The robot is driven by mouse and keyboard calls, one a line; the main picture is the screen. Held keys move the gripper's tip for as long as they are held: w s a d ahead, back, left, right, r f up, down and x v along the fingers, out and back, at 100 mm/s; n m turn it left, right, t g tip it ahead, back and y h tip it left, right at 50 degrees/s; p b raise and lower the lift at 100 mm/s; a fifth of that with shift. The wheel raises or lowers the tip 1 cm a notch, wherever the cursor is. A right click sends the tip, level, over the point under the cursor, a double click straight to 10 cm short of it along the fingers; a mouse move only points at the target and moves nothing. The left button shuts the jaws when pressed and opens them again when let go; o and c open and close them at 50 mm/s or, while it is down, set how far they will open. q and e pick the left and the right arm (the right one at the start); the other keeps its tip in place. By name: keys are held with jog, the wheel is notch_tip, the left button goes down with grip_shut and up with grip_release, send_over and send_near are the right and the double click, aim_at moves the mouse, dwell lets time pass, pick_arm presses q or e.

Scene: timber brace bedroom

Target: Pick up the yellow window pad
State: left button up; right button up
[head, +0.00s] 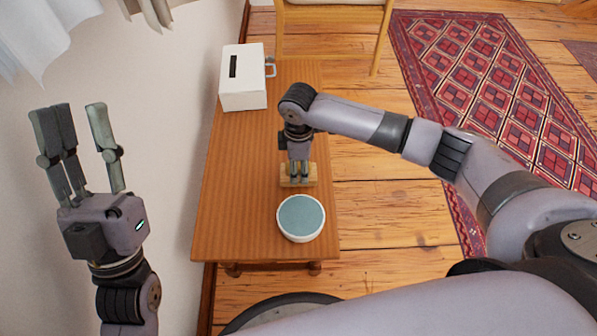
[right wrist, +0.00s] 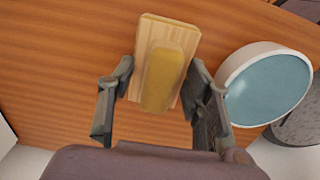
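The yellow window pad (right wrist: 166,70) lies on the wooden table, a pale wood base with a raised yellow grip on top. In the head view its ends show (head: 311,182) under my right gripper (head: 299,178), which points down over it. In the right wrist view the fingers of my right gripper (right wrist: 163,88) stand apart on either side of the pad, with gaps beside the yellow grip. I cannot tell whether the fingertips touch the base edges. My left gripper (head: 82,125) is raised at the left, open and empty, away from the table.
A white round bowl with a blue-grey inside (head: 300,218) stands close to the pad, at the table's near end. A white box with a dark slot (head: 243,77) stands at the far end. The table (head: 232,175) is clear left of the pad. A chair (head: 333,30) stands beyond.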

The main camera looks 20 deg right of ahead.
grip_shut()
dwell(0.3)
jog(key=shift+r, duration=0.15)
